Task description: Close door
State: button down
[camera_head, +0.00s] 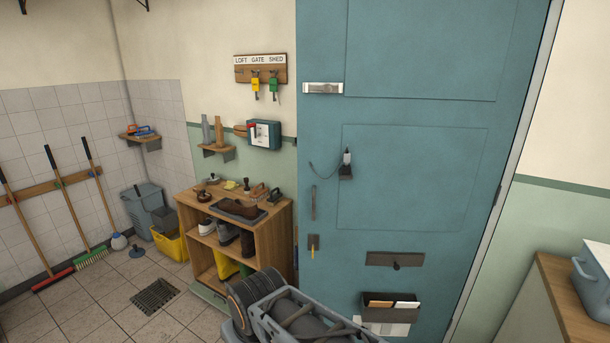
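The tall teal door (415,215) fills the middle and right of the head view. Its left edge runs upright beside the wall shelves, and no opening or gap shows there. A pale strip (503,190) runs along its slanted right edge. A pale metal fitting (323,88) sits high near the left edge, and a slim vertical bar (313,203) is lower on the same side. Part of my arm shows at the bottom; my gripper does not show.
A wooden shoe rack (267,232) stands left of the door, near my arm. Farther left are a yellow bin (170,245), brooms (70,205) and a floor drain (155,295). A counter with a blue tub (591,280) is at the right. Tiled floor is clear at lower left.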

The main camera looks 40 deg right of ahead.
aim_at(426, 107)
jog(key=i, duration=1.55)
jog(key=z, duration=1.9)
